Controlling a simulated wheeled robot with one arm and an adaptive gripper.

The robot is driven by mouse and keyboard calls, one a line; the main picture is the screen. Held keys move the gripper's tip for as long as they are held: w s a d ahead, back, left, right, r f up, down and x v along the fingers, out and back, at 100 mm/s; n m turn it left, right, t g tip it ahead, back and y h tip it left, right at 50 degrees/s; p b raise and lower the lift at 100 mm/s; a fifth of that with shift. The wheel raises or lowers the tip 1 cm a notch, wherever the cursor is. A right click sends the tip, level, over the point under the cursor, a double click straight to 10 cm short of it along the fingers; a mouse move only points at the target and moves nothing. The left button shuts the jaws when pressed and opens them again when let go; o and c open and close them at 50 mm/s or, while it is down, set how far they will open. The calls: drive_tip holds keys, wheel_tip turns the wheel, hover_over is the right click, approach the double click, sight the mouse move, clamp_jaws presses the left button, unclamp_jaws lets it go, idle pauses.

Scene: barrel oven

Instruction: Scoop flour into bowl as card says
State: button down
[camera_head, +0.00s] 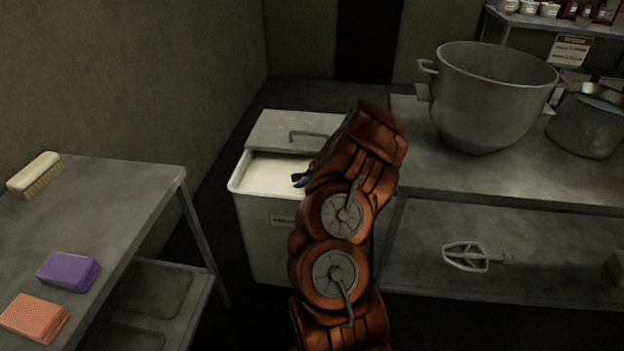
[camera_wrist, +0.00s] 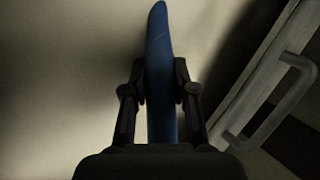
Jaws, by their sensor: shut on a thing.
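My gripper (camera_wrist: 160,90) is shut on a blue scoop (camera_wrist: 158,40), seen as a narrow blue shape between the fingers in the wrist view. In the head view a bit of the blue scoop (camera_head: 302,182) shows beside my arm, over the flour bin (camera_head: 262,235). Pale flour (camera_head: 275,172) fills the bin's open part; I cannot tell whether the scoop touches it or holds any. The bin's lid (camera_head: 285,132) with its handle covers the back. A large metal bowl (camera_head: 490,100) stands on the right table. A card (camera_head: 569,50) hangs at the back right, its text too small to read.
A metal pot (camera_head: 588,125) stands right of the bowl. A whisk-like beater (camera_head: 475,256) lies on the lower shelf. The left table (camera_head: 110,200) holds a brush (camera_head: 35,173), a purple sponge (camera_head: 69,272) and an orange sponge (camera_head: 34,318).

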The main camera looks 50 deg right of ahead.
drive_tip(key=shift+r, duration=0.1)
wheel_tip(320, 180, up, 21)
drive_tip(key=p, duration=1.7)
drive_tip(key=shift+r+p, duration=0.2)
drive_tip(key=shift+p, duration=0.15)
